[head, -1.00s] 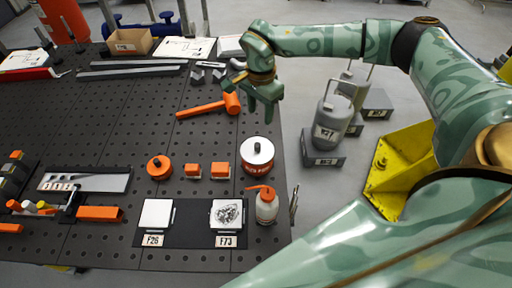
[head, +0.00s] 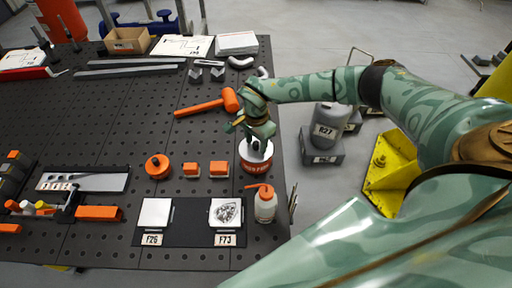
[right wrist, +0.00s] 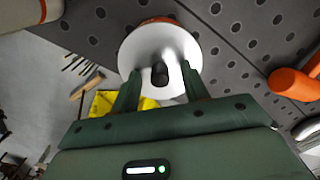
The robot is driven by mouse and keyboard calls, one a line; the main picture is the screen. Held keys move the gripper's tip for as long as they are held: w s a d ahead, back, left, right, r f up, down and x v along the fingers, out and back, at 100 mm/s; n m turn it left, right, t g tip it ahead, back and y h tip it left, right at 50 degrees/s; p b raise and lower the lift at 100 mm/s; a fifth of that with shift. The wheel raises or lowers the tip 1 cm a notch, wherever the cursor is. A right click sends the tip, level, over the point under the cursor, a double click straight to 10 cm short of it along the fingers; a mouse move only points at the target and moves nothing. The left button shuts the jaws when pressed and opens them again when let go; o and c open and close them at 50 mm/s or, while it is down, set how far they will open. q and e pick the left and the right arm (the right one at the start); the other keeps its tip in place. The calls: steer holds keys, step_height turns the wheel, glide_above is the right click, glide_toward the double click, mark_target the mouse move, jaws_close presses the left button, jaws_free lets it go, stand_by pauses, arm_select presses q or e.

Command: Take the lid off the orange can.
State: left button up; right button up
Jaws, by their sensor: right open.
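The orange can (head: 254,168) stands upright near the right edge of the dark perforated table. Its white lid (head: 243,150) with a dark knob is on top; the lid (right wrist: 150,50) and its knob (right wrist: 159,74) also show in the right wrist view. My right gripper (head: 258,145) is open just above the lid, pointing down. In the right wrist view its two fingers (right wrist: 160,85) stand on either side of the knob, with a gap on each side. My left gripper is not in view.
An orange mallet (head: 208,105) lies behind the can. A squeeze bottle (head: 265,205) stands in front of it, beside a dark mat with two labelled plates. Orange blocks (head: 218,169) and a round orange piece (head: 157,166) lie to the left.

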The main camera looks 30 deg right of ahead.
jaws_close()
steer(key=shift+r, duration=0.15)
